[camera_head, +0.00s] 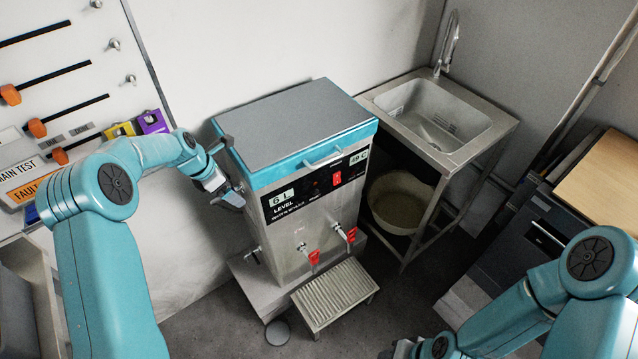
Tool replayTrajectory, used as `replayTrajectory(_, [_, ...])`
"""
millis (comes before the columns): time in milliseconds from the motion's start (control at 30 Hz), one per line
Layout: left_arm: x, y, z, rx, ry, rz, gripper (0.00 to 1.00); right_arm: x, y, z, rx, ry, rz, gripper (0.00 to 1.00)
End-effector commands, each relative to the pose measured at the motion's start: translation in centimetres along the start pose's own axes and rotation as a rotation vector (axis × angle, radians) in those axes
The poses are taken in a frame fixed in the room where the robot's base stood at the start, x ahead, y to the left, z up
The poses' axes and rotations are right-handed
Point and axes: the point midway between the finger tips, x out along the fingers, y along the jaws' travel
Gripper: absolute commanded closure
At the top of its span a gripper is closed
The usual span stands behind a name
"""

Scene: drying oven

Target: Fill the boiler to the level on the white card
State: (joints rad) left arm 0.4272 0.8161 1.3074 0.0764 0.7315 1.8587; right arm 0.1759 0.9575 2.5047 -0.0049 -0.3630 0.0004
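The boiler (300,205) is a steel box with a teal top rim and a grey lid, standing in the middle. Its front panel has a level display (282,198) that reads 6 L, a temperature display (359,157) and a red switch (337,179). Two taps with red tags (314,257) stick out below. A dark fitting (222,144) sits at its upper left edge. My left gripper (232,196) is beside the boiler's left side; its finger gap is unclear. My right gripper (402,349) is partly cut off at the bottom edge. I cannot make out a white card.
A steel sink (435,115) with a tall faucet (447,45) stands right of the boiler, with a round basin (400,200) below. A ribbed step (334,292) is in front. A wall panel with orange-knobbed sliders (37,128) is at left. A dark cabinet (535,235) is at right.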

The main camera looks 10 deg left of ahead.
Motion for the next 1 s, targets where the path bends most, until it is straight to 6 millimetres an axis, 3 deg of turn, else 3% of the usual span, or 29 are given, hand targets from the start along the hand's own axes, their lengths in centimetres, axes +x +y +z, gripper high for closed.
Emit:
replayTrajectory(267, [0.0, 0.0, -0.1, 0.001, 0.0, -0.002, 0.0, 0.0, 0.0, 0.0, 0.0, 0.0, 0.0, 0.57])
replayTrajectory(433, [-1.5, 0.1, 0.0, 0.002, -0.001, 0.002, 0.0, 0.3, 0.1, 0.0, 0.0, 0.0, 0.0, 0.57])
replayTrajectory(800, [-11.0, 0.1, -0.1, 0.002, -0.001, 0.003, 0.0, 1.5, 0.6, 0.0, 0.0, 0.0, 0.0, 0.57])
replayTrajectory(1000, [-14.8, 0.0, -0.1, 0.001, 0.0, 0.001, 0.0, 1.7, 0.6, 0.0, 0.0, 0.0, 0.0, 0.57])
